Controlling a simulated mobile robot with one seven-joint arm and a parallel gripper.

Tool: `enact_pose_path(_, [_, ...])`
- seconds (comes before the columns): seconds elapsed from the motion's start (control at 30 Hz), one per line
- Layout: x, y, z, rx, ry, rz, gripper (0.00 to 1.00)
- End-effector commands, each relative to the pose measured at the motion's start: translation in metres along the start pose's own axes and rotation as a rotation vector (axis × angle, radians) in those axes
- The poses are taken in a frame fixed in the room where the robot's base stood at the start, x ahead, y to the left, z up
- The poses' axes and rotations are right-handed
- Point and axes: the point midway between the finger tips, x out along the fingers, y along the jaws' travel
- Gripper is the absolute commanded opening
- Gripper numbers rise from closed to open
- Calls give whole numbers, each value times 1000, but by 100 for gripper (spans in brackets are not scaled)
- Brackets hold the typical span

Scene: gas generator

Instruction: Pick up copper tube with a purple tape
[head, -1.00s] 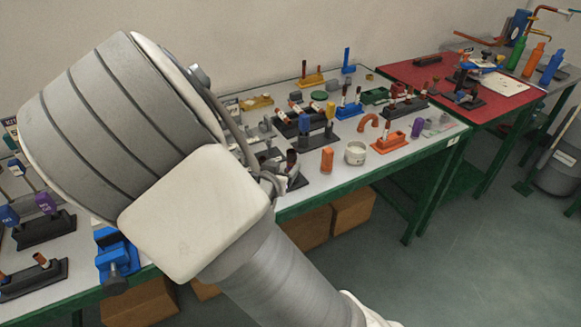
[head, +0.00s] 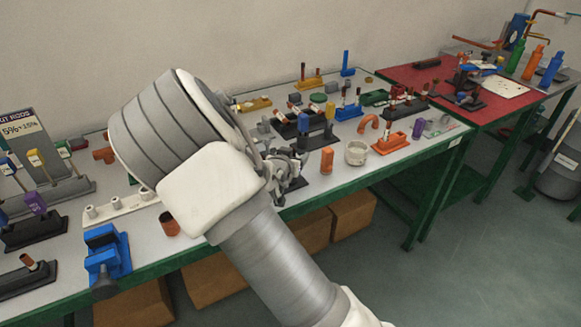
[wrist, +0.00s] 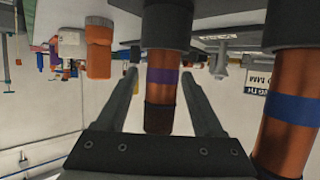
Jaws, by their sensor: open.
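The copper tube with purple tape (wrist: 162,88) shows in the middle of the wrist view, which looks upside down. Its dark end points toward my palm, and its other end sits in a dark holder (wrist: 166,25). My gripper (wrist: 160,76) is open, with one finger on each side of this tube; I cannot tell whether either finger touches it. A second copper tube with blue tape (wrist: 290,108) stands close by on the right. In the head view my gripper (head: 285,168) is over the front of the grey table, and the purple-taped tube cannot be made out there.
An orange bottle (head: 327,160) and a white cup (head: 356,153) stand right of my gripper on the grey table (head: 330,190). Dark racks with tubes (head: 305,122) are behind. A blue vise (head: 107,255) is at the front left.

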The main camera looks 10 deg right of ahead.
Motion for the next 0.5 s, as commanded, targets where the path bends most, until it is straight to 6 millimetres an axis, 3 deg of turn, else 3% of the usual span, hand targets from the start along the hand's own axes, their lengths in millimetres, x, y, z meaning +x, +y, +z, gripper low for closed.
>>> enact_pose_path(0.13, [0,0,0,0,0,0,69])
enact_pose_path(0.5, [-1,0,0,0,0,0,2])
